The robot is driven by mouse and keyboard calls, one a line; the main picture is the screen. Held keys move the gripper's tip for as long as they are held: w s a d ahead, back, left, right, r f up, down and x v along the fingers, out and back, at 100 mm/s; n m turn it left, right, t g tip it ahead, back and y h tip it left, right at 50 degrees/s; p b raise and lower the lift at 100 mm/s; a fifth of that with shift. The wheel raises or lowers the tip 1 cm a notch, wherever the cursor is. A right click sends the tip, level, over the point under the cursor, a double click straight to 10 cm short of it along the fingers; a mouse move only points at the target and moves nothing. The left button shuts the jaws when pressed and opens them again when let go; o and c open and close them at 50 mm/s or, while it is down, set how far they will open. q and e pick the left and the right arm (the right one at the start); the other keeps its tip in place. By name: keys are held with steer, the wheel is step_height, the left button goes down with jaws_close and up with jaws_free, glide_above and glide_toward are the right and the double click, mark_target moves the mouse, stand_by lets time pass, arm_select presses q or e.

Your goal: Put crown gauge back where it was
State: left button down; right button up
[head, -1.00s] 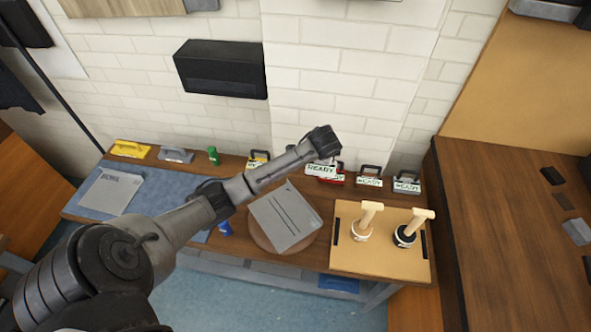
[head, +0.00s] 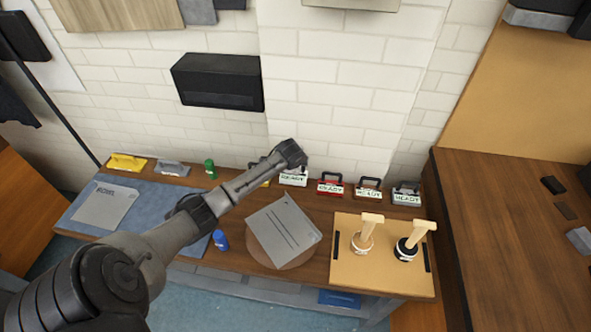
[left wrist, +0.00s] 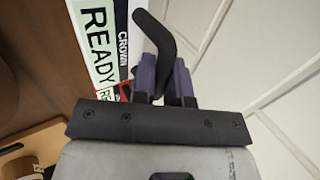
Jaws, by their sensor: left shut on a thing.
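The crown gauge (head: 293,177) is a white block with a black handle and a READY label. It stands in the back row by the wall, between a mostly hidden yellow gauge (head: 265,182) and a red gauge (head: 331,187). In the left wrist view, its label (left wrist: 100,45) reads CROWN and READY. My left gripper (left wrist: 166,85) is shut on its black handle (left wrist: 152,35); in the head view the gripper (head: 292,158) hides the top of the gauge. Whether its base touches the bench cannot be told. My right gripper is not in view.
More gauges stand to the right in the row: one READY gauge (head: 369,190) and a grey one (head: 406,194). A grey plate (head: 284,233) lies on a round board in front. Two wooden-handled tools stand on a tan board (head: 385,275). A green bottle (head: 210,169) stands left.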

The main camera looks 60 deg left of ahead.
arm_select(q)
steer(key=shift+f, duration=1.6)
steer(key=c, duration=1.1)
jaws_free()
steer(key=shift+f, duration=0.15)
steer(key=shift+c, duration=0.2)
steer(key=shift+d+r, duration=0.1)
steer(key=shift+r, duration=0.25)
steer(key=p+v, duration=0.2)
steer(key=v, duration=0.9)
steer(key=shift+s+r, duration=0.2)
steer(key=shift+r, duration=0.05)
